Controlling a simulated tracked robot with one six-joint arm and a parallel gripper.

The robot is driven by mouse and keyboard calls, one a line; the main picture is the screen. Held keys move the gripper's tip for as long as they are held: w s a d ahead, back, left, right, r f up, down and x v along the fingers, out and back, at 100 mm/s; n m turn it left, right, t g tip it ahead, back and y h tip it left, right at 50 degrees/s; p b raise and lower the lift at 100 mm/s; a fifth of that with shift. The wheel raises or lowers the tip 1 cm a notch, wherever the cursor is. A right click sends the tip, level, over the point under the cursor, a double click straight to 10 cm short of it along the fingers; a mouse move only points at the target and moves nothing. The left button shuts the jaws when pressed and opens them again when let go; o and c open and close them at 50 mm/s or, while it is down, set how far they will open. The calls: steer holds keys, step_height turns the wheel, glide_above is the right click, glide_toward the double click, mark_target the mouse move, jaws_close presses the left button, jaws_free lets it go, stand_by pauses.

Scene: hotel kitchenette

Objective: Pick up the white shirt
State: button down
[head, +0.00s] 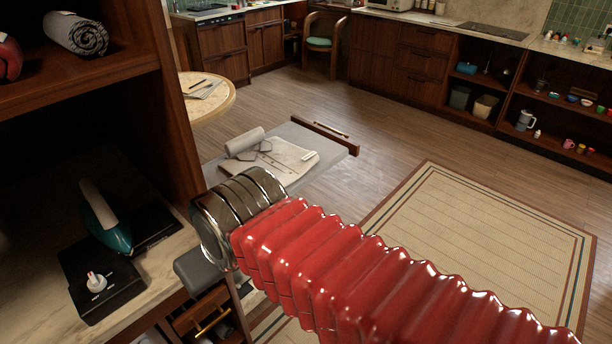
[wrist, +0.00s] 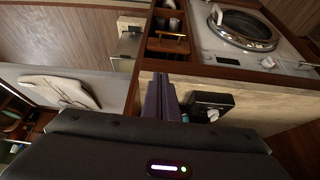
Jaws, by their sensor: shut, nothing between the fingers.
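The white shirt (head: 292,153) appears to be the pale, flat folded cloth lying on the grey pull-out board (head: 332,151) in the head view. A pale folded cloth also shows at the left of the wrist view (wrist: 62,88). My gripper (wrist: 160,80) shows as dark purple fingers pressed together in the middle of the wrist view, with nothing between them. It is apart from the cloth, to its right in that view, in front of the counter. In the head view my red arm reaches toward the board, and the fingers cannot be made out.
A teal iron (head: 108,228) and a black device with a white knob (head: 97,284) sit on the left counter. A washer (wrist: 245,32) stands at upper right in the wrist view. Floor beyond the board is open.

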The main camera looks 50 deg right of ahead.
steer(key=w+d+f+m+y, duration=0.1)
steer(key=w+d+m, duration=0.3)
steer(key=d+m, duration=0.55)
steer(key=w+d+f+m+y, duration=0.1)
steer(key=w+d+m, duration=0.3)
steer(key=d+m, duration=0.55)
steer(key=s+d+m+t+h, duration=0.1)
steer(key=d+m, duration=0.7)
steer(key=d, duration=0.1)
steer(key=s+d+f+m+t, duration=0.1)
steer(key=s+d+m+t, duration=0.1)
steer(key=d+m, duration=0.6)
steer(key=shift+d+f+m+h, duration=0.3)
steer(key=shift+d+h, duration=0.1)
steer(key=shift+d, duration=0.7)
steer(key=x, duration=0.4)
steer(key=w+r+x, duration=0.1)
steer(key=x, duration=0.7)
steer(key=shift+w+a+r, duration=0.1)
steer(key=shift+w+r, duration=0.2)
steer(key=shift+w, duration=0.65)
